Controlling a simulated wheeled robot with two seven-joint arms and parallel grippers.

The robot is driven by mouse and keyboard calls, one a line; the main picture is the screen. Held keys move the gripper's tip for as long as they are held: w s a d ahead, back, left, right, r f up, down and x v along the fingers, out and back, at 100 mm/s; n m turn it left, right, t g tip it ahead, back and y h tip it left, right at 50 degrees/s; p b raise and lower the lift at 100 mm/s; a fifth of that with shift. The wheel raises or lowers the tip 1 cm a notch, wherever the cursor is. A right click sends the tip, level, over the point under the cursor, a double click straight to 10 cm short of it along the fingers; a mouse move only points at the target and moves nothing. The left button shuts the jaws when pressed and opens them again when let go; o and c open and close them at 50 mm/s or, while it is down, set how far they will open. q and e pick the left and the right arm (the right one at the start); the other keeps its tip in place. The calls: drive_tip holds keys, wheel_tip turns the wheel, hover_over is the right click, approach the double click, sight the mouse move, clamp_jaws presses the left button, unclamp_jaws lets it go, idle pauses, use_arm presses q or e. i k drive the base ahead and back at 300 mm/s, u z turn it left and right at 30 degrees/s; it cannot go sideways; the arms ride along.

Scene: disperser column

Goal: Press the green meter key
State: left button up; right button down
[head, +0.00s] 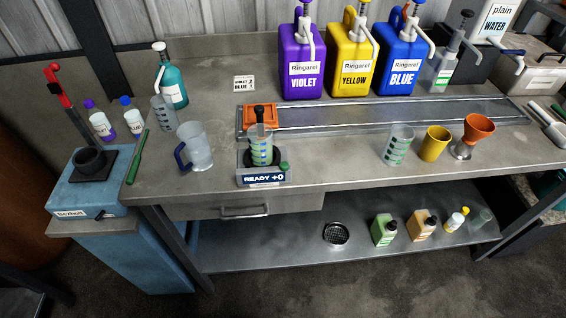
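The green meter key (284,168) is a small round green knob at the right of the meter. The meter's display (263,179) faces the front edge of the bench and reads "READY +0". A clear beaker (261,147) with green bands stands upright on the meter, under the orange block (261,117) with a black plunger-like top. The key shows uncovered, with nothing touching it. Neither of my grippers is in view.
Violet (302,68), yellow (352,62) and blue (402,68) pump jugs stand behind a metal rail (400,115). A clear jug (196,150) stands left of the meter. A banded cup (398,145) stands to the right. The bench between is clear.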

sight(284, 165)
drive_tip(key=u, duration=2.45)
drive_tip(key=i, duration=1.45)
drive_tip(key=z, duration=3)
